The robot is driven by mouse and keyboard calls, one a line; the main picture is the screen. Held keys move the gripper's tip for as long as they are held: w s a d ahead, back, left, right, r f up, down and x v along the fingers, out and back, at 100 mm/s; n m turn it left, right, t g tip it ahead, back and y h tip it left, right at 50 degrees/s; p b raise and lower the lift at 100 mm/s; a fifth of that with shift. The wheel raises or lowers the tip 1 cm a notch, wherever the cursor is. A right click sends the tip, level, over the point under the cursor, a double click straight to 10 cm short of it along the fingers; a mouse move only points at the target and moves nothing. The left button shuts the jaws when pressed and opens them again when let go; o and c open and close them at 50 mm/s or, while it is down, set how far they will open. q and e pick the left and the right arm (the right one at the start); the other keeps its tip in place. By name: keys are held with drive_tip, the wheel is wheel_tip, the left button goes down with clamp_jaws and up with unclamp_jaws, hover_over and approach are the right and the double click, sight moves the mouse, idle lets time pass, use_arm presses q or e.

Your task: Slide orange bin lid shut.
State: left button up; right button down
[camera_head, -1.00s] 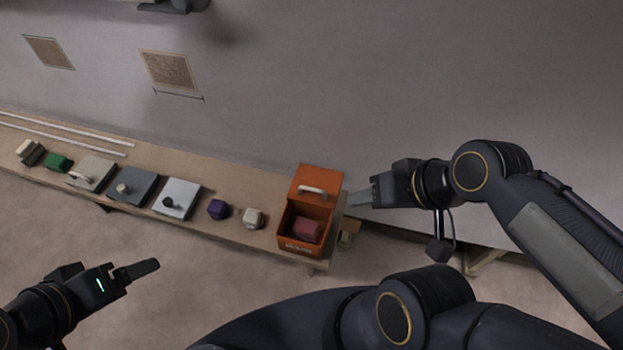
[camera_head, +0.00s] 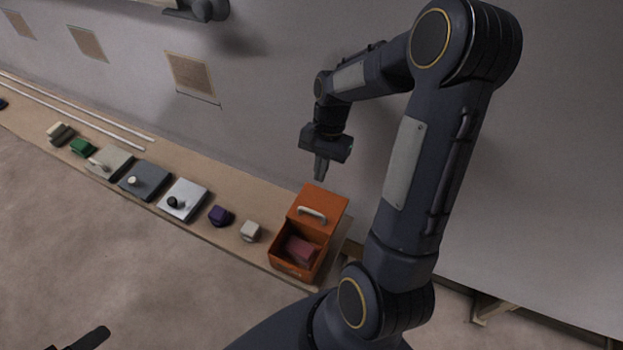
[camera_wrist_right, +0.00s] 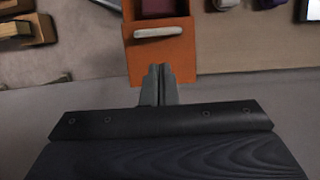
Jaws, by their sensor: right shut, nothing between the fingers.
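The orange bin (camera_head: 293,263) stands at the right end of the workbench, its front part open with a dark red block (camera_head: 300,250) inside. Its orange lid (camera_head: 328,205) is slid back toward the wall and carries a pale bar handle (camera_head: 311,215). My right gripper (camera_head: 320,177) is shut and empty, pointing down just behind the lid's wall-side edge. In the right wrist view the shut fingertips (camera_wrist_right: 158,70) are close to the lid's edge (camera_wrist_right: 165,58); I cannot tell whether they touch. Part of my left gripper (camera_head: 92,340) shows at the bottom left; its jaw state is unclear.
Left of the bin on the bench (camera_head: 230,180) are a whitish block (camera_head: 250,231), a purple block (camera_head: 220,215), several plates with knobs, and a green block (camera_head: 82,147). The grey wall (camera_head: 270,100) rises behind.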

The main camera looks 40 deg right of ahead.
use_arm(q)
drive_tip(key=shift+f, duration=0.2)
use_arm(e)
hover_over(315, 210)
wheel_tip(315, 210, down, 8)
drive_tip(key=shift+s+f, duration=0.1)
drive_tip(key=shift+f, duration=0.05)
drive_tip(key=shift+a, duration=0.15)
use_arm(q)
drive_tip(key=shift+s+a+f+b, duration=0.2)
drive_tip(key=shift+s+a+b, duration=0.1)
drive_tip(key=shift+a, duration=0.15)
drive_tip(key=shift+s+a+f+b, duration=0.2)
drive_tip(key=shift+a+b, duration=0.1)
drive_tip(key=shift+a, duration=0.1)
use_arm(e)
drive_tip(key=s+a, duration=0.5)
drive_tip(key=a, duration=0.5)
drive_tip(key=shift+s+a, duration=0.25)
drive_tip(key=shift+s, duration=0.15)
drive_tip(key=shift+f, duration=0.1)
